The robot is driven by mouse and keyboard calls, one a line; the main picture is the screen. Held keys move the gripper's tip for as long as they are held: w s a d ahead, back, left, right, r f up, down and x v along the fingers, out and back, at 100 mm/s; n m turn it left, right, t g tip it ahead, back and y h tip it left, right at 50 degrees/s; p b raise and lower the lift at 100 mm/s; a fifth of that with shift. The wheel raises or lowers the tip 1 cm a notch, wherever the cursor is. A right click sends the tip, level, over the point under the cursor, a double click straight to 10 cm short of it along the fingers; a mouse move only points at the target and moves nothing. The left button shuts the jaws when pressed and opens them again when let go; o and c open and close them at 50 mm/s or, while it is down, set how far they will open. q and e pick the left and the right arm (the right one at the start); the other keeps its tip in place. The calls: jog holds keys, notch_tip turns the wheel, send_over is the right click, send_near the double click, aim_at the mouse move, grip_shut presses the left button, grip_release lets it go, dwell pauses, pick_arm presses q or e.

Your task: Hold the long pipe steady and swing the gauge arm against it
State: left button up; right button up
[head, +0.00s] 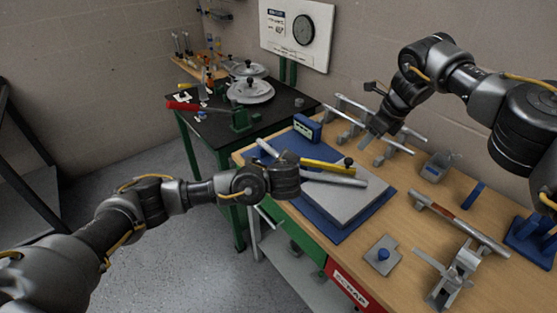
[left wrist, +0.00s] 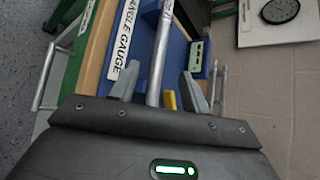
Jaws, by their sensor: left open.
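The long grey pipe (head: 335,180) lies over the grey plate of the angle gauge (head: 345,205). A light grey tube end (head: 267,148) shows behind my left gripper; I cannot tell if it joins the pipe. The yellow gauge arm (head: 325,165), with a black knob, lies just behind the pipe. My left gripper (head: 293,174) is at the pipe's left part. In the left wrist view, its fingers (left wrist: 158,88) are open on both sides of a grey pipe (left wrist: 160,50), with a bit of yellow (left wrist: 171,100) beside it. My right gripper (head: 376,128) hangs over the pipe rack; its jaws are unclear.
The rack (head: 345,128) with several pipes is at the back of the wooden bench. A clamp fixture (head: 455,275) with a rusty pipe (head: 450,216) and a small plate with a blue knob (head: 383,255) are in front right. A dark-topped table (head: 285,105) stands behind left.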

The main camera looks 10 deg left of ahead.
pick_arm(q)
jog(key=x, duration=0.8)
jog(key=shift+w+f, duration=0.1)
jog(key=shift+w, duration=0.05)
jog(key=shift+c, duration=0.4)
